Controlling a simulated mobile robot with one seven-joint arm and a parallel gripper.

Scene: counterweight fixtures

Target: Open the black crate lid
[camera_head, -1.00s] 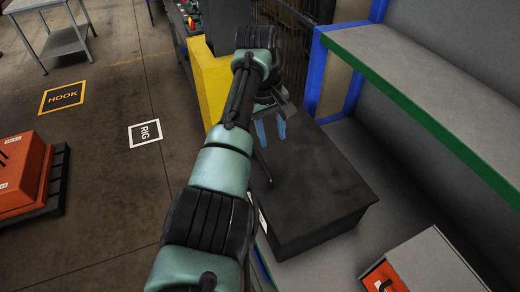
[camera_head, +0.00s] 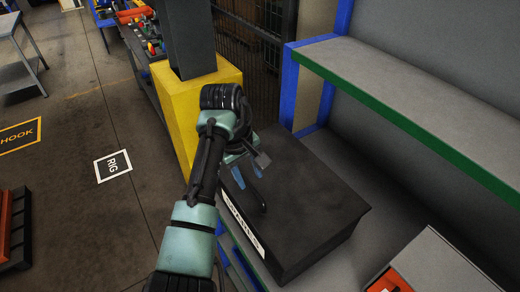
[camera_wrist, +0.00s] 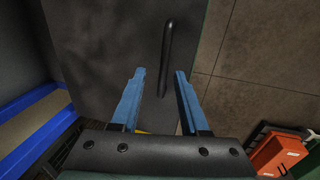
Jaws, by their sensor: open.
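The black crate (camera_head: 310,215) sits on a grey shelf surface, with its flat lid shut and a white label on its side. The lid's dark bar handle (camera_wrist: 168,42) shows in the wrist view, its near end in the gap between my two blue fingers. My gripper (camera_head: 249,184) is open over the label-side edge of the lid, and it also shows in the wrist view (camera_wrist: 159,72). The fingers lie on either side of the handle's near end with space around it. In the head view, my gripper mostly hides the handle.
A yellow post base (camera_head: 175,110) stands beyond the crate. A grey shelf with a green edge (camera_head: 420,130) overhangs on the right. A grey box with an orange front (camera_head: 430,270) stands close to the crate at the lower right. Open floor lies left.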

